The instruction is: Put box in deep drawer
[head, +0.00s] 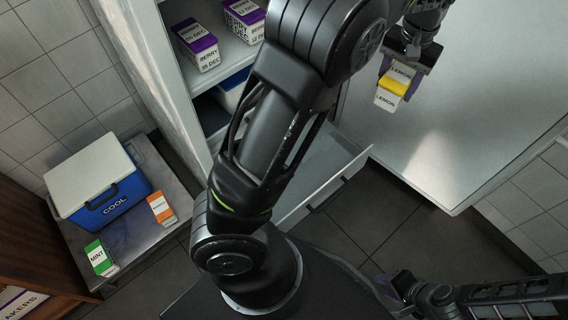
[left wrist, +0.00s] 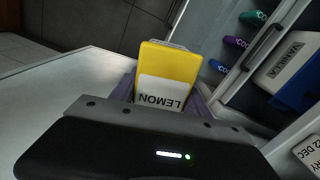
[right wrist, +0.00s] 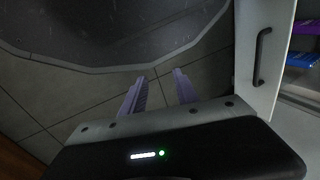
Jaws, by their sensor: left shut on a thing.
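A yellow and white box labelled LEMON (head: 388,100) is held in my left gripper (head: 402,72), up at the right of the head view over a pale surface. In the left wrist view, the lemon box (left wrist: 170,70) stands between the lavender fingers, its label upside down. An open drawer (head: 325,150) with a dark handle juts from the white cabinet; my left arm hides part of it, and I cannot see its whole inside. My right gripper (right wrist: 160,74) is open and empty over the floor tiles, with the drawer front (right wrist: 248,65) to its right.
BERRY boxes (head: 199,45) stand on the cabinet shelf. A blue COOL cooler (head: 105,190), an orange-labelled box (head: 161,209) and a green MINT box (head: 101,258) sit on the metal bench at left. Floor is clear right of the drawer.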

